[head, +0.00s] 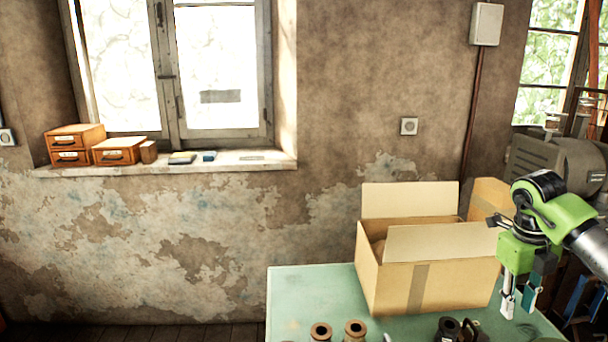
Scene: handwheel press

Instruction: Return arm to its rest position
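My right gripper (518,303) hangs at the right, on a green and black wrist whose grey arm link comes in from the right edge. Its two pale-tipped fingers point down and stand apart, with nothing seen between them. It is beside the right side of an open cardboard box (395,290), over the right part of a green table (310,290). I cannot tell whether it touches the box. My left gripper and arm are not in view.
Two brown spools (355,328) and dark metal parts (462,331) stand at the table's front. A grey machine (545,160) is behind my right arm. Wooden drawer boxes (75,143) sit on the windowsill (230,163). The table's left part is clear.

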